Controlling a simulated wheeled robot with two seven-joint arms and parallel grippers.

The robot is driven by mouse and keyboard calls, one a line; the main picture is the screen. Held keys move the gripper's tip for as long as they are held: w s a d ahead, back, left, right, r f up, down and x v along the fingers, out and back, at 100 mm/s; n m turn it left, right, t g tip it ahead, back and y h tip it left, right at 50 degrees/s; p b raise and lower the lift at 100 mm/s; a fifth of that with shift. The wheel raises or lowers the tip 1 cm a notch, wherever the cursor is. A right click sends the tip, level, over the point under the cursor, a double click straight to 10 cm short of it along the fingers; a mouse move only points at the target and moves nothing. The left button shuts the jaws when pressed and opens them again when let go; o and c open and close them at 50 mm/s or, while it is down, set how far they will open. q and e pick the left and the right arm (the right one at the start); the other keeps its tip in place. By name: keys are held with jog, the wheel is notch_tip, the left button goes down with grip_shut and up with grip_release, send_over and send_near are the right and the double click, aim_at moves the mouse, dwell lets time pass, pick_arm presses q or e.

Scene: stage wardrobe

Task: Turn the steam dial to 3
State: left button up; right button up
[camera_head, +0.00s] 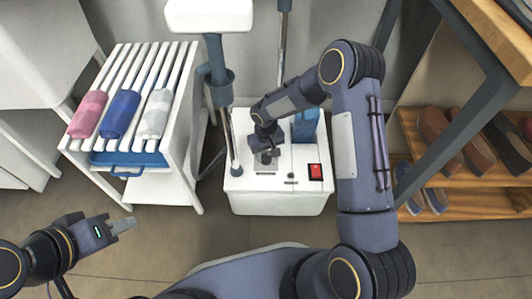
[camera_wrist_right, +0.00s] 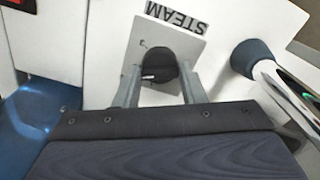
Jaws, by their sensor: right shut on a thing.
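The steam dial (camera_wrist_right: 159,66) is a round black knob on a grey plate marked STEAM, seen upside down in the right wrist view. A short white mark shows on the knob's lower left. The plate's small numbers are too faint to read. The dial (camera_head: 265,158) also shows on top of the white steamer base (camera_head: 275,200) in the head view, partly covered by my gripper. My right gripper (camera_wrist_right: 161,78) is shut on the dial, one finger on each side. My left gripper (camera_head: 127,224) is empty over the floor at lower left; its finger gap is unclear.
A red switch (camera_head: 315,171) and a blue water tank (camera_head: 305,126) are on the base. A pole (camera_head: 228,130) rises left of the dial. A white slatted rack (camera_head: 108,160) with rolled cloths stands left; a wooden shoe shelf (camera_head: 470,205) stands right.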

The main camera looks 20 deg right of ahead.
aim_at(266, 155)
jog(key=shift+m, duration=1.2)
jog(key=m, duration=0.2)
jog(key=shift+m+b, duration=0.4)
jog(key=m, duration=0.5)
jog(key=shift+m+p, duration=0.3)
jog(key=o, duration=1)
notch_tip(266, 155, up, 7)
jog(key=p, duration=0.3)
jog(key=shift+r, duration=0.4)
